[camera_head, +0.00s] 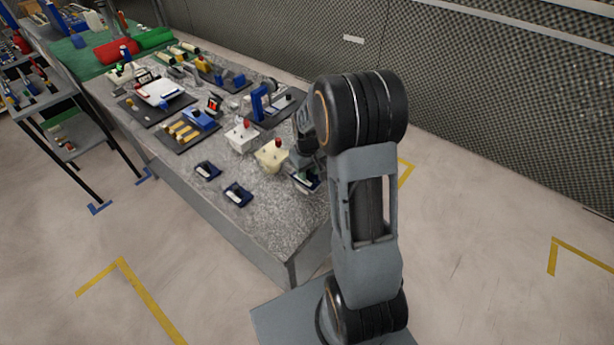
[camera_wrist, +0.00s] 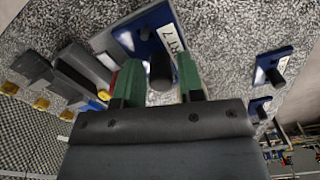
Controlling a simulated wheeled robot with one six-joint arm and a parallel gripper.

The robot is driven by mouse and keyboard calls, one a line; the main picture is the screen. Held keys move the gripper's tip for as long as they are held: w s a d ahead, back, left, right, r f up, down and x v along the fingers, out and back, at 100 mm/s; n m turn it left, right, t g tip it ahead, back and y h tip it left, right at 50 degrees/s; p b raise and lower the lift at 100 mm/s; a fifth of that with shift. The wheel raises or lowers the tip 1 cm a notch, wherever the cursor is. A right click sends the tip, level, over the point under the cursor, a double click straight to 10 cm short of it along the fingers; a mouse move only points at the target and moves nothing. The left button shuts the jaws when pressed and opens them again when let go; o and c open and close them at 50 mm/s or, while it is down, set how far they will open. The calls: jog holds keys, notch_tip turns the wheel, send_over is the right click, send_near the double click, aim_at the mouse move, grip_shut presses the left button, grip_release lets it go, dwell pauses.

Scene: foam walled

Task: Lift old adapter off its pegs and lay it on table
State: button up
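In the wrist view, a blue plate (camera_wrist: 147,42) with a white lettered label and an upright dark round knob (camera_wrist: 161,72) lies just ahead of my gripper. It seems to be the old adapter, resting on a pale base; pegs under it are hidden. My gripper's green fingertips (camera_wrist: 160,82) stand either side of the knob, with narrow gaps showing, so it looks open. In the head view, my gripper (camera_head: 307,172) is over the table's near right part, mostly hidden by my arm, with a bit of blue plate below it.
Two smaller blue plates with dark handles (camera_head: 207,170) (camera_head: 238,194) lie on the speckled table (camera_head: 262,225). Two cream blocks with red knobs (camera_head: 241,137) (camera_head: 271,155) stand close left of my gripper. The table's front corner is bare.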

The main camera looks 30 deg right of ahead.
grip_shut()
jog(key=shift+r, duration=0.1)
